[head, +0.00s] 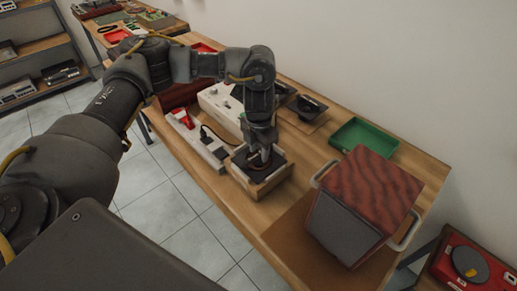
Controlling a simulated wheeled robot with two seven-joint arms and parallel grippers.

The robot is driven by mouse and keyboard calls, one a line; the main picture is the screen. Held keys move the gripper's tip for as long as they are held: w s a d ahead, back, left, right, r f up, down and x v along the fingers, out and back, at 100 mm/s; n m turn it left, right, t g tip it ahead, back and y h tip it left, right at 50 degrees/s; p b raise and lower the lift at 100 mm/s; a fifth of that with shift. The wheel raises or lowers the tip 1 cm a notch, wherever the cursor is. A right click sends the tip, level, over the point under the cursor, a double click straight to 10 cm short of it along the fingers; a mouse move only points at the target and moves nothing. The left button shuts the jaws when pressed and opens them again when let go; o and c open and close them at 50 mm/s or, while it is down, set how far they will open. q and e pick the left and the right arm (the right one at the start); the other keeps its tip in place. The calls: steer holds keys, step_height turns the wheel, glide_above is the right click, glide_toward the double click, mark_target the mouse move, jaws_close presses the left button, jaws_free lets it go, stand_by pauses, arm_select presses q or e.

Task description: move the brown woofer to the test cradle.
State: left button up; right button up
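My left gripper (260,155) points straight down over a light wooden open-topped box (265,188), which looks like the test cradle. A dark square-framed driver (277,165) sits in or on the top of this box. A small brown patch shows between my fingertips, at the driver's middle, and may be the brown woofer's cone. The fingers are low and close to the driver; I cannot tell whether they grip it. My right gripper is not in view.
A speaker cabinet (375,195) with a red-brown wood top and side handles stands at right on a brown mat (290,238). A green tray (364,137), another black driver (307,105) and a white power strip (196,140) share the bench. A wall bounds the right side.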

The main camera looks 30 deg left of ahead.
arm_select(q)
steer(key=shift+f, duration=0.1)
step_height(320, 180, up, 11)
stand_by(0.6)
stand_by(0.3)
step_height(320, 180, up, 8)
steer(key=p, duration=0.8)
steer(key=shift+f, duration=0.1)
steer(key=shift+a, duration=0.1)
